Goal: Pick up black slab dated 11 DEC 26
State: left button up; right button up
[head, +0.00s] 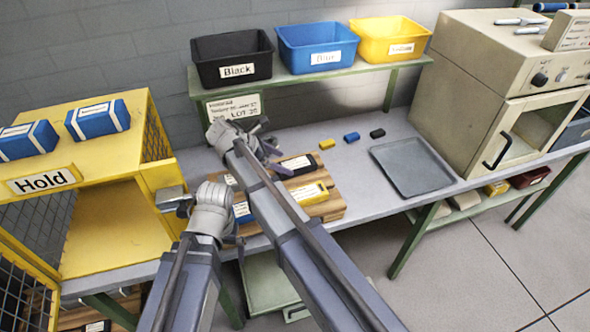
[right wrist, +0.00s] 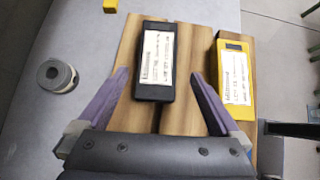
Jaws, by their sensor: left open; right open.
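A black slab (head: 299,165) with a white label lies on a wooden board (head: 328,208) on the grey bench; the label print is too small to read. In the right wrist view, the black slab (right wrist: 169,82) lies ahead of and between the spread purple fingers of my right gripper (right wrist: 160,76), with no contact visible. In the head view my right gripper (head: 271,157) is beside the slab's left end, partly hidden by its own arm. My left gripper (head: 239,228) is open near the bench's front edge, by a blue slab (head: 242,209); its fingers are partly hidden.
A yellow slab (head: 309,194) lies beside the black one. Small yellow (head: 327,144), blue (head: 351,137) and black (head: 377,133) blocks and a grey tray (head: 412,167) are on the bench. A shelf holds a black bin (head: 232,58). A yellow Hold cage (head: 105,155) stands left.

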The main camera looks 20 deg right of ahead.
aim_at(294, 164)
jog(key=shift+w+d+r+b+x, duration=0.1)
jog(key=shift+b+x, duration=0.75)
jog(key=shift+x, duration=0.45)
jog(key=shift+w+d+r+b+x, duration=0.15)
jog(key=shift+b+x, duration=0.65)
jog(key=shift+x, duration=0.5)
jog(key=shift+r, duration=0.1)
jog(key=shift+a, duration=0.1)
grip_shut()
